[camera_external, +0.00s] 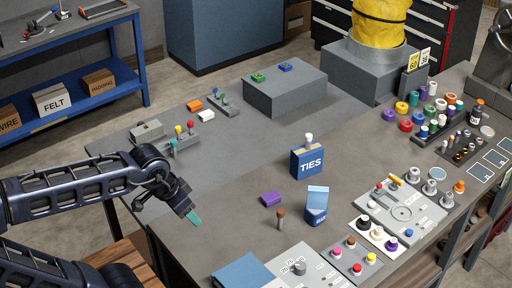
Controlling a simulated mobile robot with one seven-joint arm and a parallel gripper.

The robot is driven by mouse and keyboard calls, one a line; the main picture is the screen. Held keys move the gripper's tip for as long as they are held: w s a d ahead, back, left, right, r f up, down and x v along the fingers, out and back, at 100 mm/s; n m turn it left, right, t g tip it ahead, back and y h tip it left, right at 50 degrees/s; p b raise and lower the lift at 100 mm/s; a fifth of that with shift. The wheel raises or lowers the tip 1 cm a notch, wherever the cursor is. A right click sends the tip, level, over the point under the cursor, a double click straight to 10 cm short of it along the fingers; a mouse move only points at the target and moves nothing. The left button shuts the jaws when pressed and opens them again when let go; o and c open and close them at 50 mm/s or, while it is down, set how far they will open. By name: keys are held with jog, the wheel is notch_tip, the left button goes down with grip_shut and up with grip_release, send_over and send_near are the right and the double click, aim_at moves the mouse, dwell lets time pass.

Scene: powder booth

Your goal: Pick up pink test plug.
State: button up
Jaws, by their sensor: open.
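Small plugs with coloured tops stand on the grey plate (345,272) at the front right of the bench. One there has a pink top (337,254). Beside it stand a brown one (350,242), a yellow one (371,258) and a red-pink one (357,268). The picture is too small to confirm which is the pink test plug. My gripper (193,217) is over the bench's left front part, far left of these plugs. It points down to the right with a teal tip. It is open, and I see nothing held between its fingers.
Between my gripper and the plugs are a purple block (271,199), a brown-topped peg (281,219), a blue box (316,210) and a blue TIES box (307,161). A grey panel (430,217) with knobs lies beyond the plugs. The bench's left middle is clear.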

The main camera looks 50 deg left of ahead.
jog(key=n+g+h, duration=0.3)
jog(key=n+g, duration=0.1)
jog(key=n, duration=1.6)
send_over(336, 249)
jog(key=a, duration=0.3)
notch_tip(336, 249, down, 18)
jog(key=x, duration=1)
jog(key=shift+s+d+f, duration=0.15)
jog(key=shift+d+f, duration=0.05)
jog(key=shift+f, duration=0.1)
jog(key=c, duration=1.1)
